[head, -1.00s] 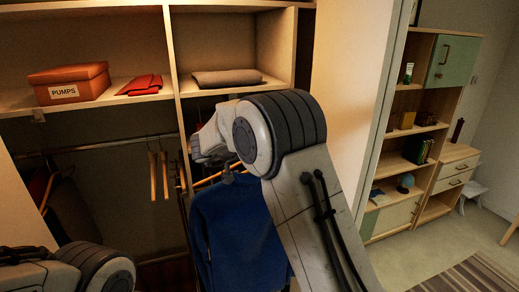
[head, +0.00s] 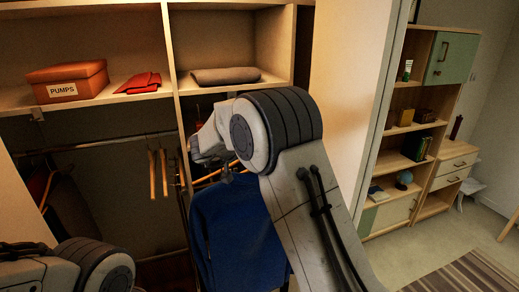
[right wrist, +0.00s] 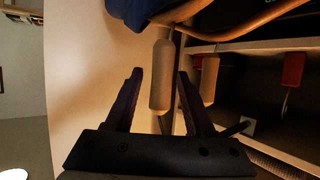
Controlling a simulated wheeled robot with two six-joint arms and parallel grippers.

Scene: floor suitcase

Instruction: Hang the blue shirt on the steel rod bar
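The blue shirt (head: 235,232) hangs from a wooden hanger (head: 207,177) just below my right gripper in the head view. A blue edge of the shirt (right wrist: 145,8) and a curved wooden hanger (right wrist: 250,28) show at the top of the right wrist view. My right gripper (right wrist: 160,75) has its dark fingers apart. A pale wooden piece (right wrist: 161,90) shows between them; I cannot tell whether it is within their grasp. The steel rod bar (head: 100,145) runs across the left closet bay. My right arm hides the hanger's top. My left gripper's fingers are out of view.
Two wooden hangers (head: 158,172) hang on the rod, with dark clothes (head: 62,205) at far left. Above are a shelf (head: 118,100) with a PUMPS box (head: 68,82) and red cloth (head: 140,83). An upright divider (head: 172,60) separates the bays. A bookcase (head: 415,135) stands right.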

